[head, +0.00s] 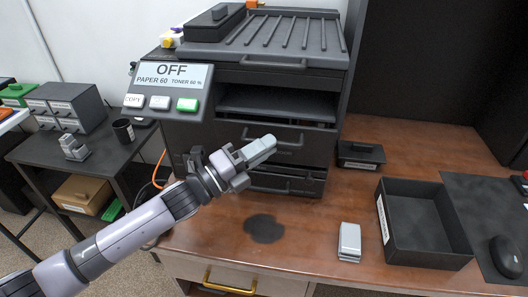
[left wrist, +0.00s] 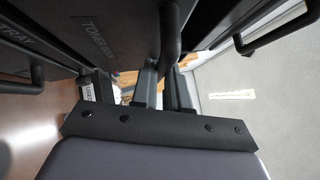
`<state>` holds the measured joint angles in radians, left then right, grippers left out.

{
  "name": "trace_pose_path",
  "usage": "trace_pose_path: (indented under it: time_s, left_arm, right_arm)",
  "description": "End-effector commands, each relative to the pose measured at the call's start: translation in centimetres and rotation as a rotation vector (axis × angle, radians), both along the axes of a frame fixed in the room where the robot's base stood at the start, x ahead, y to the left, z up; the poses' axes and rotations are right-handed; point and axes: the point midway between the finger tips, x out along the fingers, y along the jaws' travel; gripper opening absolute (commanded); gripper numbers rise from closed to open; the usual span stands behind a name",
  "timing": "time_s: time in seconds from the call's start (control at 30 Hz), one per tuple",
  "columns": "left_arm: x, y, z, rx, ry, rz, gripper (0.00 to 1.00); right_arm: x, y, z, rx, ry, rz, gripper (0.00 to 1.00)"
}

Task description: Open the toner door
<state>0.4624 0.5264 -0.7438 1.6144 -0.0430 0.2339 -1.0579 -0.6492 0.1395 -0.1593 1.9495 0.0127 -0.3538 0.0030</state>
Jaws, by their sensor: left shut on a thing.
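The dark printer (head: 290,55) stands on the wooden desk. Its toner door (head: 312,150) is a dark front panel below the open slot, with a bar handle (head: 291,143). In the left wrist view the door (left wrist: 95,35) carries a partly readable "TONER" label, and its curved handle (left wrist: 169,35) runs down between my fingers. My left gripper (head: 262,148) is shut on this handle and hides part of the door. The door looks about level with the printer's front; I cannot tell if it is slightly ajar. My right gripper is not in view.
A control panel (head: 168,88) reads "OFF". A drawer front (head: 290,182) lies below the door. On the desk are a dark stain (head: 264,228), a stapler-like white object (head: 349,241), a small black tray (head: 360,155), and a large black tray (head: 425,235). Desk space before the printer is mostly free.

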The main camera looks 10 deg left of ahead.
Motion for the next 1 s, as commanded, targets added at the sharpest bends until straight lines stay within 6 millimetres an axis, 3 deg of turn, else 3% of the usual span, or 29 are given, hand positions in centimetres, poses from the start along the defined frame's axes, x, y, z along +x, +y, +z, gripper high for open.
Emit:
trace_pose_path:
  time_s: [0.03,0.2,0.5,0.8,1.0]
  left_arm:
    - [-0.3,0.0,-1.1,-0.003,-0.028,-0.001,0.00]
    - [-1.2,0.0,-2.0,-0.002,-0.134,0.000,0.00]
    - [-2.4,0.0,-3.2,-0.001,-0.305,0.000,0.00]
    - [-3.1,0.0,-3.8,0.000,-0.421,0.001,0.00]
    - [-3.3,0.0,-3.9,-0.001,-0.460,0.000,0.00]
  right_arm:
    - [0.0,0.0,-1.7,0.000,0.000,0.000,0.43]
    - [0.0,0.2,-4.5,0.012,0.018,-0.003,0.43]
    - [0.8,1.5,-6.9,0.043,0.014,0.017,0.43]
    - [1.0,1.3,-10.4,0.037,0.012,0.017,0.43]
    - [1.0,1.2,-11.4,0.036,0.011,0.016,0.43]
